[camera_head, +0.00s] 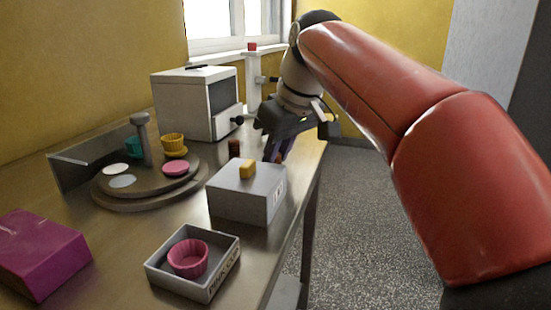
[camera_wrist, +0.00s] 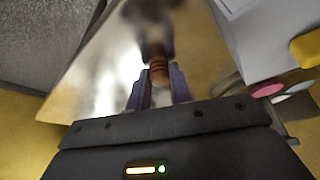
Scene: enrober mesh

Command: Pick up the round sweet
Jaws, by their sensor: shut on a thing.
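The round sweet (camera_wrist: 159,71) is a small brown piece with darker bands, seen between my fingertips in the wrist view. My gripper (camera_wrist: 158,84) is shut on it, with one purple finger on each side. In the head view my gripper (camera_head: 278,152) points down near the table's right edge, behind the grey box. The held sweet is hard to make out there. The wrist view is blurred, so whether the sweet touches the table cannot be told.
A grey box (camera_head: 238,199) with a yellow block (camera_head: 248,169) stands close in front of my gripper. A small dark brown cylinder (camera_head: 235,147) stands left of it. A white machine (camera_head: 184,108), a round turntable (camera_head: 150,188) and a tray with a pink cup (camera_head: 188,258) occupy the table.

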